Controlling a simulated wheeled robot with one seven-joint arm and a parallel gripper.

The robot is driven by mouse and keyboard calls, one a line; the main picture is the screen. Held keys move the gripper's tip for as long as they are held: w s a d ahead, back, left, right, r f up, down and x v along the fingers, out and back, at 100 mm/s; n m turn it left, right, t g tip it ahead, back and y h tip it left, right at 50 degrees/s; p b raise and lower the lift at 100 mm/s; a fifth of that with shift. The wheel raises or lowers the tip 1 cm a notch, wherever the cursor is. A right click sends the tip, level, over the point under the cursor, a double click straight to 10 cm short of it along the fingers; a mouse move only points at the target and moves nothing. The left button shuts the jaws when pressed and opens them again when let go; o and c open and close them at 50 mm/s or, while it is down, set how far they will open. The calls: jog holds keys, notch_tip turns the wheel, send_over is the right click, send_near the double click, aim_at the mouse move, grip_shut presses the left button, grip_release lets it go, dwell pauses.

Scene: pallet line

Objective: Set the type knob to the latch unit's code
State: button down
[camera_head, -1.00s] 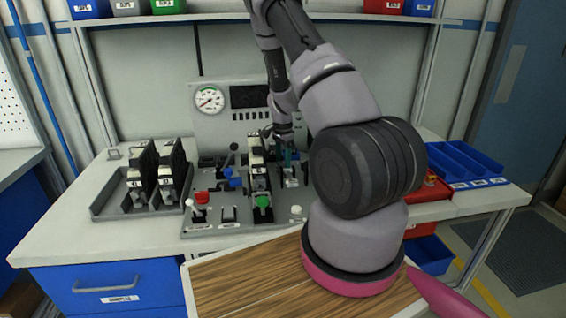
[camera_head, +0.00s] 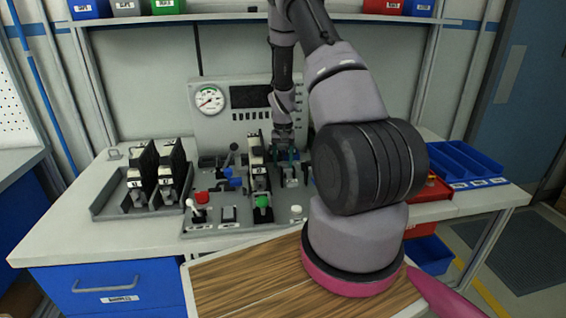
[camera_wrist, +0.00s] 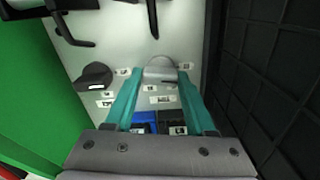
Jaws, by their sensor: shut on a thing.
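My gripper (camera_head: 288,156) points down over the right part of the control panel (camera_head: 190,228). In the wrist view its two teal fingers (camera_wrist: 158,76) sit on either side of a light grey knob (camera_wrist: 160,71) and are shut on it. Small white labels surround this knob, too small to read. A second, dark knob (camera_wrist: 95,77) sits to the left, apart from the fingers. A black and white unit (camera_head: 259,172) stands on the panel left of my gripper; I cannot read its code.
A gauge (camera_head: 209,99) and a dark display (camera_head: 250,96) are on the upright back panel. A tray (camera_head: 110,208) with two units stands left. Blue bins (camera_head: 462,163) are at right.

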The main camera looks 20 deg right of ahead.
jog(key=shift+w+n, duration=0.1)
jog(key=shift+n, duration=1)
jog(key=shift+c, duration=1.2)
grip_release()
notch_tip(320, 180, up, 11)
